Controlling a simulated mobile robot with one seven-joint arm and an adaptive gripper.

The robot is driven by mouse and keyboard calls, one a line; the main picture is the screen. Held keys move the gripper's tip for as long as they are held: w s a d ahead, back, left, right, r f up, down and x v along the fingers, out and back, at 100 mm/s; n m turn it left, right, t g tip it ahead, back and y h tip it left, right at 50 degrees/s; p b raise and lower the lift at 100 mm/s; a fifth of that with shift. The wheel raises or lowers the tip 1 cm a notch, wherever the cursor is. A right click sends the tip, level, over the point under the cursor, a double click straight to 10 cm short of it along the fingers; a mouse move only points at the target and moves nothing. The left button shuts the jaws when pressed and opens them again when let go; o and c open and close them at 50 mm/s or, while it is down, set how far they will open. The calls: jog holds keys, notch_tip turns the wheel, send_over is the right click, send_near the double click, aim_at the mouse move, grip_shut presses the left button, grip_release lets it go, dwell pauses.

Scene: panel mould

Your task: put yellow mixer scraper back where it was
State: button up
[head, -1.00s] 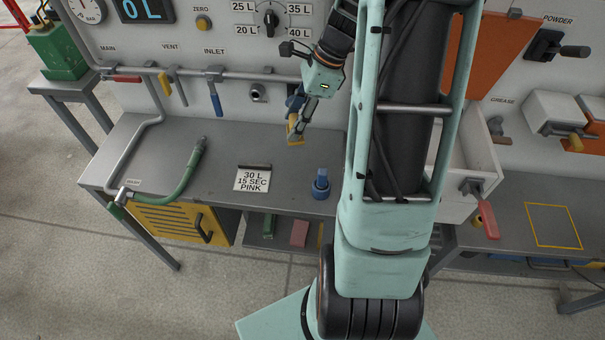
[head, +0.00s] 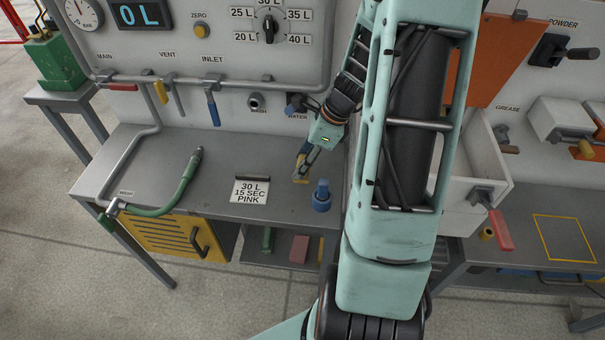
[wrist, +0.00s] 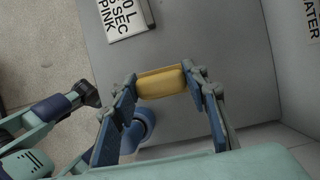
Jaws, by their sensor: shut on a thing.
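My gripper (head: 306,168) is shut on a yellow block-like piece, which I take for the yellow mixer scraper (head: 300,178). In the wrist view the yellow scraper (wrist: 162,82) lies crosswise between the two fingertips, one at each end. It is held over the grey bench top (head: 262,158), right of the sign; whether it touches the bench I cannot tell. The scraper's full shape is not clear. My arm hides part of the bench and wall to the right.
A blue fitting (head: 321,196) stands close in front of my gripper. A sign (head: 250,190) and a green hose (head: 178,190) are to the left. A red block (head: 299,249) sits on the shelf below. A yellow-outlined square (head: 565,240) marks the clear right table.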

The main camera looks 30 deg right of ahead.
jog(key=shift+f, duration=2.3)
jog(key=o, duration=1)
jog(key=shift+r, duration=0.25)
jog(key=v, duration=1.1)
jog(key=shift+s+d+r, duration=0.1)
jog(key=shift+r, duration=0.3)
